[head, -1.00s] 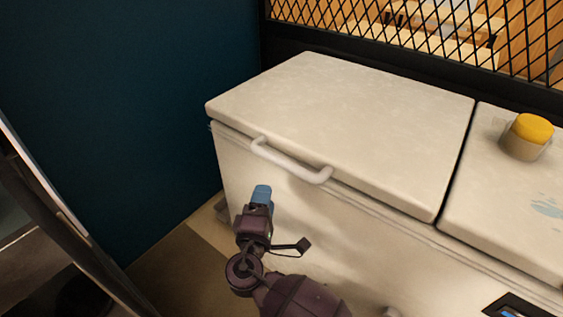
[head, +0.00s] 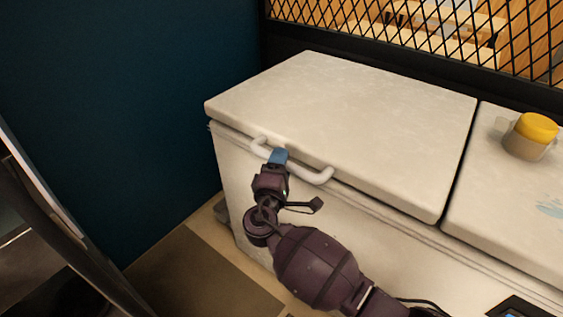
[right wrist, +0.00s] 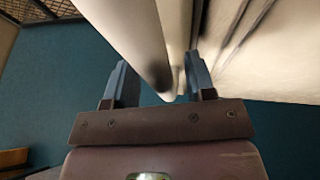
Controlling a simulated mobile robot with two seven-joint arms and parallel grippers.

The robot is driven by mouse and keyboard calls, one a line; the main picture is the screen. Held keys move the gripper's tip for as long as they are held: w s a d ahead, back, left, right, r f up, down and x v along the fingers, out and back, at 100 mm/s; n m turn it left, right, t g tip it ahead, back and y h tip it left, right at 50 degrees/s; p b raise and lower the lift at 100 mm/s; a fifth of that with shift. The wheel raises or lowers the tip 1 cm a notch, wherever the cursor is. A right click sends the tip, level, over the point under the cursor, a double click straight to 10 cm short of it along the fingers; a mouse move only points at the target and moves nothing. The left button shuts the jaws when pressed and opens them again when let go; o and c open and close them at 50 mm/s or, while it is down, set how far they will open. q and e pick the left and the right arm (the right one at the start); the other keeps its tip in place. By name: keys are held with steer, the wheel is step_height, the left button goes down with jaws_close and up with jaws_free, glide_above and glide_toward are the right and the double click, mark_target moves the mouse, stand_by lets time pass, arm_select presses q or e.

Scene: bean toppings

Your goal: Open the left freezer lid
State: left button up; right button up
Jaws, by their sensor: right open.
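The left freezer lid (head: 345,125) is a cream-white slab lying closed on the chest freezer. Its pale curved handle (head: 312,175) sticks out from the front edge. My right gripper (head: 278,156) is at the handle and covers part of its middle in the head view. In the right wrist view, my right gripper (right wrist: 160,85) is open, with its two blue fingers apart. The pale handle bar (right wrist: 140,45) runs down between the fingers, nearer the left one. I cannot tell whether a finger touches it. My left gripper is not in view.
The right freezer lid (head: 500,200) carries a jar with a yellow cap (head: 538,127). A dark teal wall (head: 130,110) stands left of the freezer. A black mesh barrier (head: 430,40) runs behind it. Some floor (head: 190,275) is clear at the front left.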

steer(key=shift+w+d, duration=0.1)
steer(key=shift+w, duration=0.1)
jaws_close()
steer(key=shift+r, duration=0.1)
